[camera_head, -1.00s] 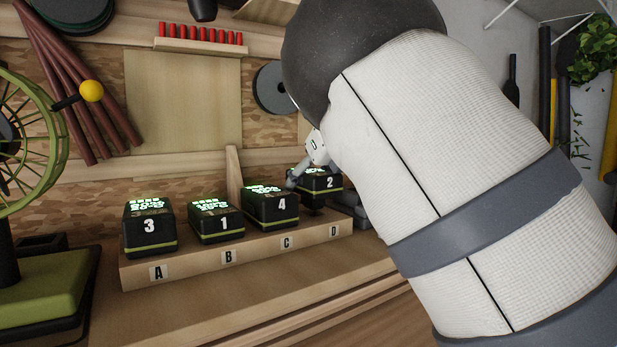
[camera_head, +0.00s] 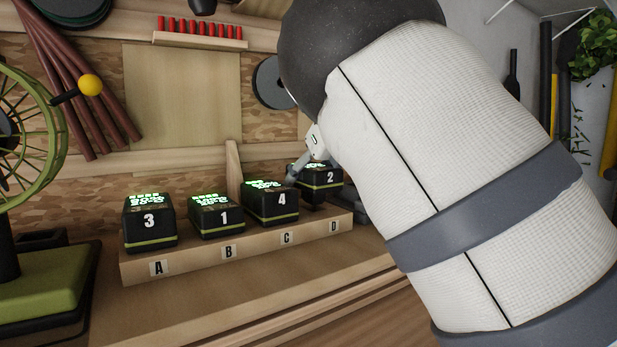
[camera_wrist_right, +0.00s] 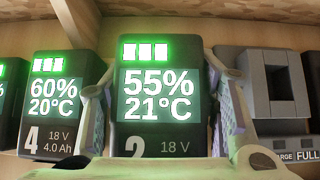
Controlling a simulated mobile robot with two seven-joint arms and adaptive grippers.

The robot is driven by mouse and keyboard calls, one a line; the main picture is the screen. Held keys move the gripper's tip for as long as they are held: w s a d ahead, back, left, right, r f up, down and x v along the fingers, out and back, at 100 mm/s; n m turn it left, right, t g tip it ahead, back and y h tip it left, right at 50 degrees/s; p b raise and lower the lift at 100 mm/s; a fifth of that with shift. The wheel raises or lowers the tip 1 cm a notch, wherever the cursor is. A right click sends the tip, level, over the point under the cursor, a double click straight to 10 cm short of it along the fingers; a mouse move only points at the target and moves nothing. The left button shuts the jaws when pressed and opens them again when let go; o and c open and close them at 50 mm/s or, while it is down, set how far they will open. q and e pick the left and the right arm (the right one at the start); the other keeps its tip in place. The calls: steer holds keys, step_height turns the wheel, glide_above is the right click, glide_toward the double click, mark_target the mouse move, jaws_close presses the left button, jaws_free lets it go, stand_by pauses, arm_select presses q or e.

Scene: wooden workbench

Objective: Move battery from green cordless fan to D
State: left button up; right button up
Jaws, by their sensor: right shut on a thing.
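Black battery 2 (camera_head: 322,180) with a lit display is at the right end of the wooden shelf, above the D label (camera_head: 333,227). A dark stem shows under it; I cannot tell whether it is seated. My right gripper (camera_head: 305,160) is shut on this battery, mostly hidden behind my own arm. In the right wrist view its fingers (camera_wrist_right: 162,105) clasp both sides of battery 2 (camera_wrist_right: 158,70), reading 55% and 21°C. The green cordless fan (camera_head: 45,292) stands at the left edge, partly cut off. My left gripper is not in view.
Battery 3 (camera_head: 149,228), battery 1 (camera_head: 216,219) and battery 4 (camera_head: 270,206) stand above labels A, B and C. In the right wrist view battery 4 (camera_wrist_right: 52,100) is close at left, and a grey charger (camera_wrist_right: 275,90) is close at right.

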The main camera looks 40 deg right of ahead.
steer(key=shift+f, duration=1.25)
steer(key=shift+f, duration=0.15)
steer(key=o, duration=1.6)
